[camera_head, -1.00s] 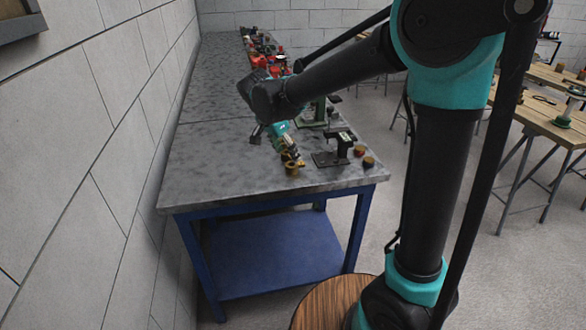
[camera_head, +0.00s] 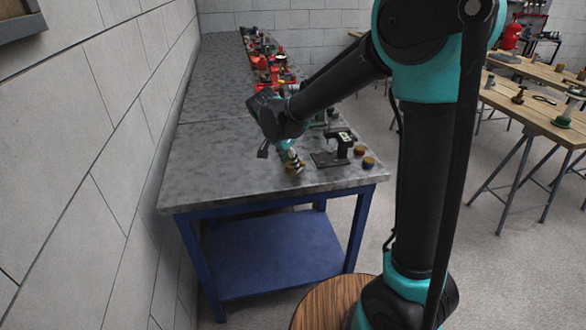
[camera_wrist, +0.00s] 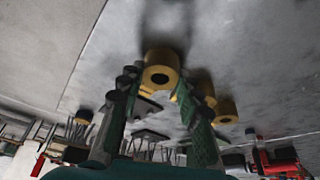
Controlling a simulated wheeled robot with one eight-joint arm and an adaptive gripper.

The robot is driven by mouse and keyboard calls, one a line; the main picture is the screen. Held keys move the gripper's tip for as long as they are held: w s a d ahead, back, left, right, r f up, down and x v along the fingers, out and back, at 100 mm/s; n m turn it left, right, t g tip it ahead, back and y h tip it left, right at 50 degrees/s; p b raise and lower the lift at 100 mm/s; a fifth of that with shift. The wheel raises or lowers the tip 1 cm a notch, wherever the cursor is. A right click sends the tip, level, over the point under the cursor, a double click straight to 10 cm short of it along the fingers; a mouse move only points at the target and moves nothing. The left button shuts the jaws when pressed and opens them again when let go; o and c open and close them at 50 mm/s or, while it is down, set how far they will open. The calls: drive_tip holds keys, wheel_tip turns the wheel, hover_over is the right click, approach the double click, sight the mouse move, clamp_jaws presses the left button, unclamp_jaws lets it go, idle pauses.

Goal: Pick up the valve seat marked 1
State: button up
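A brass-coloured ring-shaped valve seat (camera_wrist: 161,60) with a dark central hole is in the upper middle of the wrist view. My gripper (camera_wrist: 157,84) is open, with one green-and-black finger on each side of this ring. The fingertips reach toward it; I cannot tell whether they touch it. In the head view my gripper (camera_head: 292,158) points down just over the ring (camera_head: 295,171) near the front of the grey workbench (camera_head: 230,185), partly hiding it. No number can be read on the ring.
Two more brass-coloured pieces (camera_head: 359,150) (camera_head: 368,163) stand near the bench's right edge. A black fixture (camera_head: 333,150) stands close to the right of my gripper. Red parts (camera_head: 268,68) crowd the bench's far end. A block wall (camera_head: 90,150) runs along the left.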

clamp_jaws()
